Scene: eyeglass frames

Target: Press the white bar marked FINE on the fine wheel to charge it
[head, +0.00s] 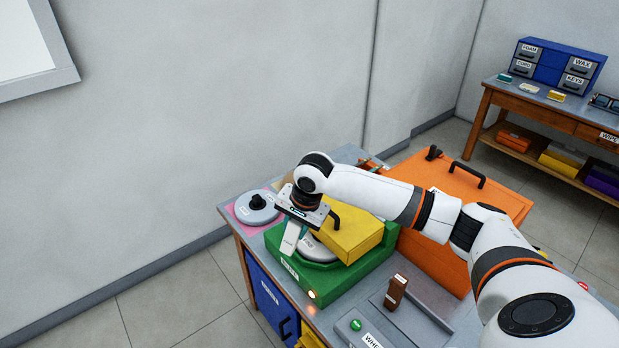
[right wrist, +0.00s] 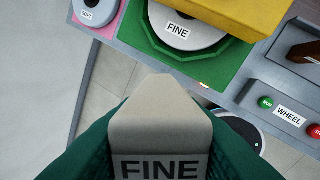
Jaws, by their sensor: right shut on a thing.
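The white bar marked FINE (right wrist: 160,122) is between the dark green finger pads of my right gripper (head: 298,222). It also shows in the head view (head: 290,240), hanging below the gripper, tilted. The pale fine wheel (right wrist: 205,37), with a FINE label, lies in a green housing (head: 341,281) and is partly covered by a yellow block (head: 350,236). The wheel also shows in the head view (head: 318,250). In the wrist view the bar's far end is apart from the wheel in the picture; its height above is hard to judge. My left gripper is out of view.
A SOFT wheel (right wrist: 95,10) on a pink mat stands beside the housing. A large orange box (head: 450,215) stands behind my right arm. The far bench (head: 500,92) holds blue drawers.

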